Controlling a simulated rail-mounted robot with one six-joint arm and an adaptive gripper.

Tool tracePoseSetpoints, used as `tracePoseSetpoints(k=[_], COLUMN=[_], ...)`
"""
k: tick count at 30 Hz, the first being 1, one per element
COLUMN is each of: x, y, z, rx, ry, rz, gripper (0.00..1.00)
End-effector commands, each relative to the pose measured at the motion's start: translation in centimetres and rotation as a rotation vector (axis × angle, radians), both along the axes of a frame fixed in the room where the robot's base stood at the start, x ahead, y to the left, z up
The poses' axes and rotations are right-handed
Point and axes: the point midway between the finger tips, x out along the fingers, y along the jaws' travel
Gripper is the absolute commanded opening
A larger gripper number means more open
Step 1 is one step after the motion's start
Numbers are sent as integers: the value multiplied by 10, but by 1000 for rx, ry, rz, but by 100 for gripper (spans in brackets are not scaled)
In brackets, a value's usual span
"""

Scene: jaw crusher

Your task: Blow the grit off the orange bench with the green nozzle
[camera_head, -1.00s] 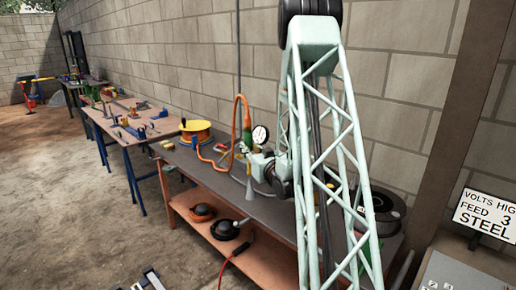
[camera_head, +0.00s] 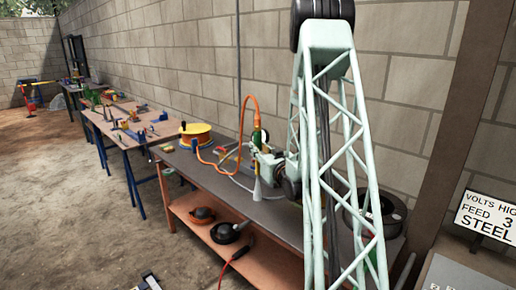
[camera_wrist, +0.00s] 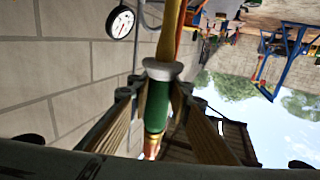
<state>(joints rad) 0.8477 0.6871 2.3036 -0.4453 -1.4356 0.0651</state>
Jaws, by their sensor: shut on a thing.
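The green nozzle (camera_head: 257,137) is held upright over the bench, with an orange hose (camera_head: 243,120) looping from it to the bench top. In the wrist view the green nozzle (camera_wrist: 157,106) lies between the two fingers of my gripper (camera_wrist: 165,112), which are shut on it. In the head view my gripper (camera_head: 258,153) shows only in part. A pale cone (camera_head: 257,190) reaches from below it towards the bench top. The orange bench (camera_head: 205,168) has a dark grey top and an orange lower shelf. Grit is too small to make out.
A yellow reel (camera_head: 196,136) stands at the bench's left end. Black and orange tools (camera_head: 228,232) lie on the lower shelf. A dark spool (camera_head: 385,212) stands at the right. A round gauge (camera_wrist: 120,22) shows in the wrist view. A block wall runs behind.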

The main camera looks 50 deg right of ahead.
Motion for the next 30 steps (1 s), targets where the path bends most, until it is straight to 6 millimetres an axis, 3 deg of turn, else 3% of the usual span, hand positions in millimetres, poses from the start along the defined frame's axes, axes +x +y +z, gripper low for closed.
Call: tracePoseSetpoints(k=[30], x=[1], y=[38], z=[1], rx=[-1], ry=[-2], rz=[0], gripper=[5])
